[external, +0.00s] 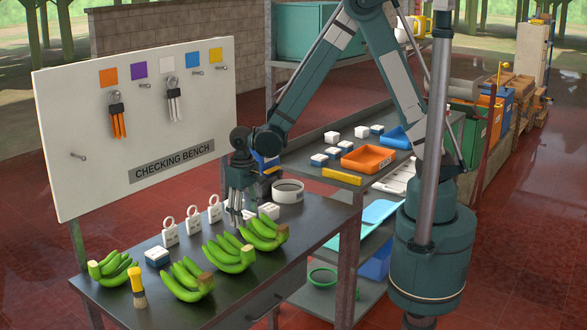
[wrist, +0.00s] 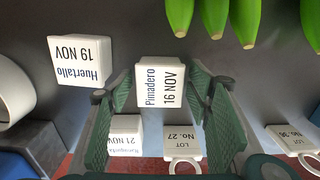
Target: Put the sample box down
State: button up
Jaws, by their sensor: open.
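Several small white sample boxes stand near my gripper (external: 238,208), which is low over the dark checking bench (external: 120,300). In the wrist view, my gripper (wrist: 162,92) is open, with a finger on each side of the box labelled "Pimadero 16 NOV" (wrist: 160,84). I cannot tell whether the fingers touch it. The "Huertallo 19 NOV" box (wrist: 80,62) is to its left. A partly hidden "21 NOV" box (wrist: 125,137) is below it. In the external view, a white box (external: 270,211) shows just right of the fingers, which partly hide the others.
Green banana hands (external: 188,279) line the bench front, beside a yellow-handled brush (external: 136,288). White lot tags (external: 170,233) stand left of my gripper; a round bowl (external: 288,192) is behind right. The pegboard (external: 135,130) rises behind. A side table holds an orange tray (external: 368,159).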

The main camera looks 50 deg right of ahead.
aim_at(246, 214)
notch_tip(246, 214, up, 12)
jog(key=shift+f+p, duration=0.15)
jog(key=shift+p, duration=0.25)
dwell(0.3)
dwell(0.6)
jog(key=shift+d, duration=0.1)
jog(key=s+d+r+t, duration=0.2)
jog(key=s+d+r, duration=0.1)
jog(key=d+r, duration=0.5)
jog(key=s+d+r+t, duration=0.1)
jog(key=s+d+r, duration=0.1)
jog(key=d+r, duration=0.6)
jog(key=s+d+r+t, duration=0.1)
jog(key=s+d+t, duration=0.3)
jog(key=s+d, duration=0.7)
jog(key=d, duration=0.5)
jog(key=shift+s+r, duration=0.35)
jog(key=shift+o, duration=0.7)
jog(key=shift+a, duration=0.1)
